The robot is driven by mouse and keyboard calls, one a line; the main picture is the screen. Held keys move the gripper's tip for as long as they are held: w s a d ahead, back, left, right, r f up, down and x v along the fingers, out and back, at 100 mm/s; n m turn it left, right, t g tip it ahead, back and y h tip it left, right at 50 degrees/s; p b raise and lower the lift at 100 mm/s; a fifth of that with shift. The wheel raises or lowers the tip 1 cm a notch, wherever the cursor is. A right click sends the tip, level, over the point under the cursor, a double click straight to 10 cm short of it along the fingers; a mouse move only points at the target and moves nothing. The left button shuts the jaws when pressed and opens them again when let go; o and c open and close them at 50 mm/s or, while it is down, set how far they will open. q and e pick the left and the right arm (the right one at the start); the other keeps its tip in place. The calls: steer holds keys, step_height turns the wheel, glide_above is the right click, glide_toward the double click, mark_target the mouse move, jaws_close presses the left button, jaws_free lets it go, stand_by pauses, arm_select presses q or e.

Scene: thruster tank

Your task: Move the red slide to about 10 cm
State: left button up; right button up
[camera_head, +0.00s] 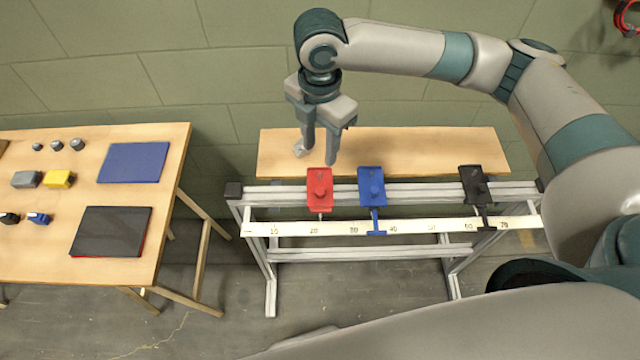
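The 10 mark is further left. My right gripper (317,158) hangs fingers down just behind or above the red slide in the picture. Its two fingers are apart with nothing between them. The exact height over the slide is hard to tell. My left gripper is out of view.
A blue slide (371,186) stands between 30 and 40, and a black slide (474,184) stands past 60. The rail left of the red slide is clear. A wooden shelf (420,145) lies behind. A table (40,250) with blocks and mats stands at left.

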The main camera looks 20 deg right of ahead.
mark_target(320, 191)
step_height(320, 191, down, 16)
steer(key=p, duration=0.3)
steer(key=shift+r, duration=0.1)
steer(key=shift+c, duration=0.4)
